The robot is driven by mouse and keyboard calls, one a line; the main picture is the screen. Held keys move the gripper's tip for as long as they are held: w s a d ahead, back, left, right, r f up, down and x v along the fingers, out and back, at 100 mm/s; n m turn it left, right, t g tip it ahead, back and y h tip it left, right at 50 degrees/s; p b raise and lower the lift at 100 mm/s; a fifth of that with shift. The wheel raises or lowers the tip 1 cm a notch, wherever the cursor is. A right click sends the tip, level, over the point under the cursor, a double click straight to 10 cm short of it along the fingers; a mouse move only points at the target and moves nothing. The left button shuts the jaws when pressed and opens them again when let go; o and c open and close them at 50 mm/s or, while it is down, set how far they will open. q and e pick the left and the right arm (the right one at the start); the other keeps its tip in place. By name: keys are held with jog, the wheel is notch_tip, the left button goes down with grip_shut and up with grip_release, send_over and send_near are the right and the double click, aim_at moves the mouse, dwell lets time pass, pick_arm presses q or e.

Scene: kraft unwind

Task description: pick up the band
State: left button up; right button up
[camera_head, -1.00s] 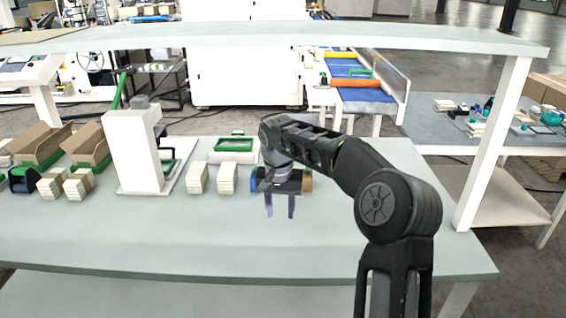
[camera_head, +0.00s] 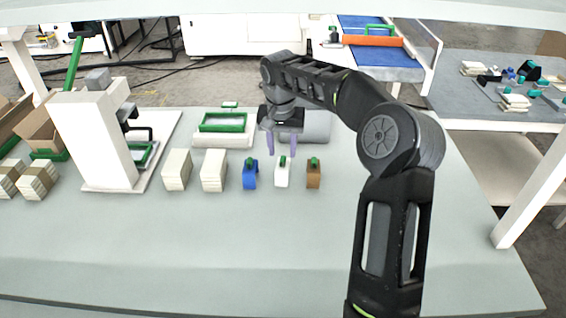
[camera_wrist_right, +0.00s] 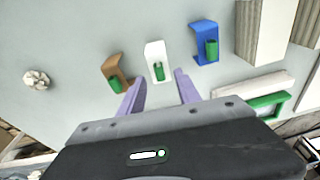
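No piece is plainly recognisable as the band. Three small holders stand in a row on the table: a blue one (camera_head: 250,176), a white one (camera_head: 282,176) and a brown one (camera_head: 314,176), each with a green piece. My right gripper (camera_head: 281,152) is open and empty, just beyond the white holder in the head view. In the right wrist view, the white holder (camera_wrist_right: 155,60) shows ahead of the gap between the fingers (camera_wrist_right: 161,92), with the brown (camera_wrist_right: 116,72) and blue (camera_wrist_right: 205,45) holders on either side. My left gripper is out of view.
A small whitish crumpled piece (camera_wrist_right: 36,79) lies beyond the brown holder in the wrist view. Pale stacks (camera_head: 214,170), a green-framed tray (camera_head: 222,124) and a white upright stand (camera_head: 95,140) are to the left. The table front (camera_head: 200,255) is clear.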

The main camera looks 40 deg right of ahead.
aim_at(283, 166)
jog(key=shift+w+d+f, duration=0.1)
jog(key=shift+f, duration=0.6)
jog(key=shift+w+d+f, duration=0.1)
jog(key=shift+f, duration=0.55)
jog(key=shift+w+d+f+p, duration=0.15)
jog(key=shift+f+p, duration=0.3)
jog(key=shift+f, duration=0.85)
jog(key=shift+w+d+f+p, duration=0.15)
jog(key=shift+f+p, duration=0.25)
jog(key=shift+f, duration=0.85)
jog(key=shift+c, duration=0.2)
jog(key=c, duration=0.8)
